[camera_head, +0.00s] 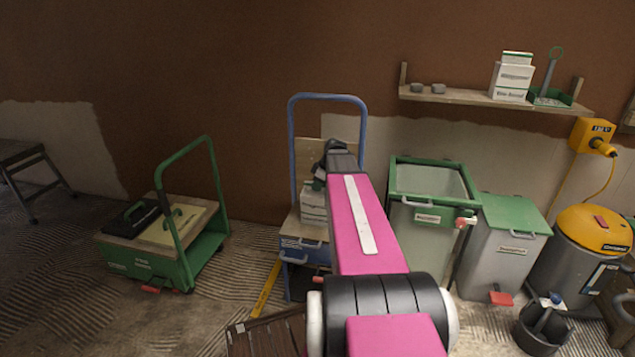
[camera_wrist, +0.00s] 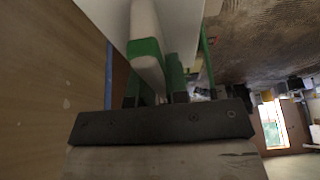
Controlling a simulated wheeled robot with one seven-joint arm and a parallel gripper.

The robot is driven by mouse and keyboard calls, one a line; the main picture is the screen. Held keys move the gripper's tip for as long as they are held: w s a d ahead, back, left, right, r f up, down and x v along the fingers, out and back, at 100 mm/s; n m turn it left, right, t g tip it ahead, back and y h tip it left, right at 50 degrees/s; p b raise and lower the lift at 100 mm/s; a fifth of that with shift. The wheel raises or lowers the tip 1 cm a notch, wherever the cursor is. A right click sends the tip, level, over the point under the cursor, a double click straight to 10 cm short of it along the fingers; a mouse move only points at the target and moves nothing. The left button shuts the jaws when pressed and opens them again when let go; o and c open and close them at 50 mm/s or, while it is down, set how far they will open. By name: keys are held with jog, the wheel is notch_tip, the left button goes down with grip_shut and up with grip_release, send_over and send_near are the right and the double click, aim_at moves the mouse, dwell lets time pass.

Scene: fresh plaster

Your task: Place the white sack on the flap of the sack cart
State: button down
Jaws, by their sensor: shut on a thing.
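The sack cart (camera_head: 363,113) stands upright at the centre of the head view, with a blue tube frame and a pale board. My gripper shows in the wrist view (camera_wrist: 160,75), shut on the white sack (camera_wrist: 110,14), whose pale surface fills the top of that view. In the head view, my arm reaches to the cart and hides most of the gripper and hold.
A green platform trolley (camera_head: 152,262) with a dark case stands at left. A green-rimmed bin (camera_head: 425,218), a lidded bin (camera_head: 500,255) and a yellow-topped vacuum (camera_head: 593,230) stand at right.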

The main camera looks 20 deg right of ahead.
jog(key=c, duration=1.1)
grip_release()
jog(key=v, duration=1.2)
jog(key=shift+f, duration=0.1)
jog(key=s+a+f+m+h, duration=0.1)
jog(key=s+a+f+m, duration=0.2)
jog(key=s+a+f, duration=0.2)
jog(key=s+a+f+m+g+h, duration=0.1)
jog(key=s+a+f+m, duration=0.3)
jog(key=a+f, duration=0.5)
jog(key=s+a+f+m+g+h, duration=0.1)
jog(key=s+a+f+m, duration=0.3)
jog(key=s+a+f, duration=0.3)
jog(key=shift+s+a+h, duration=0.15)
jog(key=shift+a+h, duration=0.15)
jog(key=shift+a, duration=0.55)
